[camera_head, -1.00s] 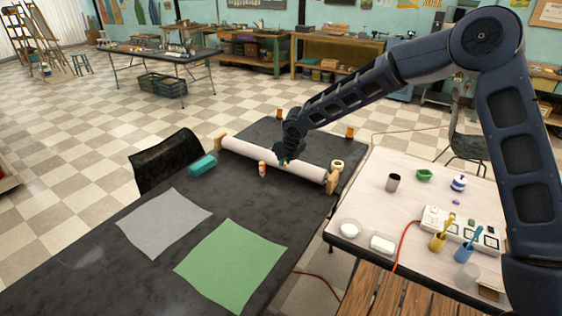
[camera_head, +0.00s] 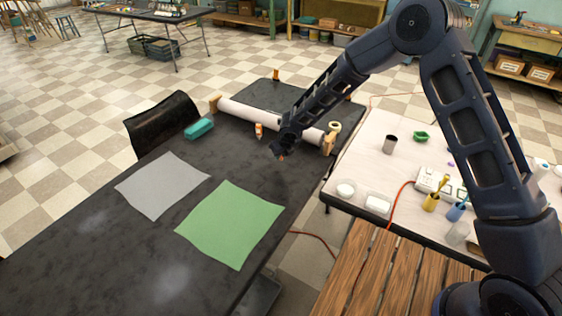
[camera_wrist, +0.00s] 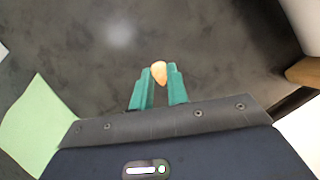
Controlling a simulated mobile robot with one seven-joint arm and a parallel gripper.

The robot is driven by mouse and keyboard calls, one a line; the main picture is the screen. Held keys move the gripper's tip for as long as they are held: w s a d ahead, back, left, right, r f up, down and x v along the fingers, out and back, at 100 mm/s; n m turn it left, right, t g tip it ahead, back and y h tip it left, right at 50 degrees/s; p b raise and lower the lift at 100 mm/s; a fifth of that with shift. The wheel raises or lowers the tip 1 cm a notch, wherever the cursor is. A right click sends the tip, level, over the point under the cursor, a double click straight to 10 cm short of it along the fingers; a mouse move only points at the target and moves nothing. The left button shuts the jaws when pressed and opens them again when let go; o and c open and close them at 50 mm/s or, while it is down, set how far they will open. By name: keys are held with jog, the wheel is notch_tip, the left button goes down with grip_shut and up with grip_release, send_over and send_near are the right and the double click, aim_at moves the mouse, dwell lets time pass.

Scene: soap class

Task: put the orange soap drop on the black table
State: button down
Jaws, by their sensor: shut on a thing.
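The orange soap drop (camera_wrist: 158,72) is small and rounded. In the wrist view it sits between the teal fingertips of my gripper (camera_wrist: 158,84), which is shut on it. In the head view my gripper (camera_head: 281,154) hangs over the right part of the black table (camera_head: 130,235), with a speck of orange at its tip. The black table top also fills much of the wrist view (camera_wrist: 225,45). How high the drop is above the table is hard to tell.
On the black table lie a green sheet (camera_head: 230,225), a grey sheet (camera_head: 162,185), a teal case (camera_head: 199,128), a small orange-and-white bottle (camera_head: 259,131) and a white paper roll (camera_head: 250,117). A white table (camera_head: 405,170) with cups and dishes stands at the right.

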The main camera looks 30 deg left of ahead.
jog(key=shift+f, duration=1.9)
jog(key=shift+f, duration=0.15)
jog(key=c, duration=1.4)
grip_release()
jog(key=shift+o, duration=0.2)
jog(key=v, duration=1.2)
